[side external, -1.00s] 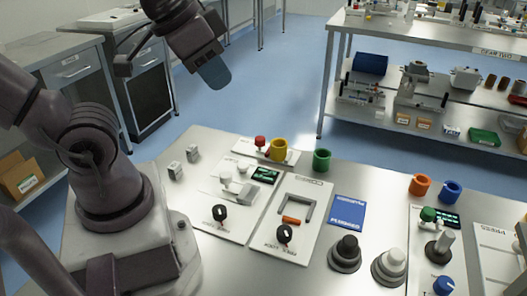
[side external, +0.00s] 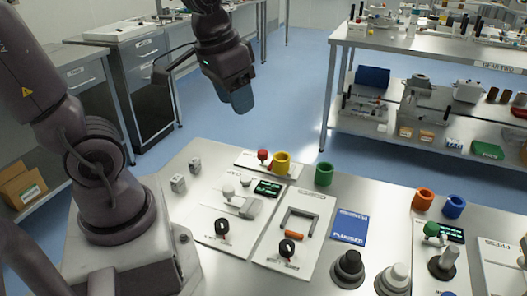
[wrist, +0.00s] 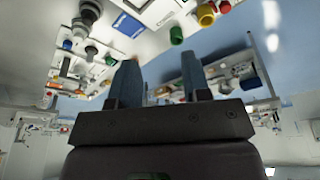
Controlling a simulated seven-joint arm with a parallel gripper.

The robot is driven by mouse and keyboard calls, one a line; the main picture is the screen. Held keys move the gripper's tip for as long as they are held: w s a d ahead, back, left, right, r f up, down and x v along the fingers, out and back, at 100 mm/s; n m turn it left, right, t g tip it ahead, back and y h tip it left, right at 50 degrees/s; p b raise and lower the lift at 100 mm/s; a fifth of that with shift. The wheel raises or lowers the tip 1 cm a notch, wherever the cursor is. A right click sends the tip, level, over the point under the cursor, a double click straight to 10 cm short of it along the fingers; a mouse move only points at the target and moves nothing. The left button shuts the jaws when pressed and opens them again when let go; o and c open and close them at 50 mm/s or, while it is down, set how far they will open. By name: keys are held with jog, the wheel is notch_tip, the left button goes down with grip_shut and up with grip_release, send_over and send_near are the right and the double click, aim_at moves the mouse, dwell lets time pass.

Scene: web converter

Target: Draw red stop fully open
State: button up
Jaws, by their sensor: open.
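A red knob (side external: 263,155) stands on a small white plate at the back edge of the table, just left of a yellow ring (side external: 282,164). In the wrist view the red knob (wrist: 224,6) shows at the top edge, beside the yellow ring (wrist: 206,14). My gripper (side external: 238,103) hangs high above and behind the table's back edge, clear of the knob, with its bluish fingers pointing down. In the wrist view my gripper (wrist: 160,75) is open, its two fingers apart with nothing between them. How far the red knob is drawn out is too small to tell.
A green cylinder (side external: 324,174) stands right of the yellow ring. White panels with a display (side external: 268,188), black dials (side external: 222,227) and a grey U-shaped handle (side external: 301,216) lie in front. Two small grey blocks (side external: 178,184) sit at left. Space above the table is free.

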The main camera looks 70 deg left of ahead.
jog(key=w+a+f+n+g, duration=0.2)
jog(key=w+a+f, duration=0.3)
jog(key=w+a, duration=0.15)
jog(key=n+g, duration=0.1)
jog(key=n, duration=0.1)
send_over(263, 152)
notch_tip(263, 152, down, 10)
notch_tip(263, 152, down, 13)
jog(key=shift+a+r, duration=0.15)
jog(key=shift+r, duration=0.05)
grip_shut()
jog(key=s+a, duration=0.5)
jog(key=shift+s+a, duration=0.2)
jog(key=shift+s, duration=0.05)
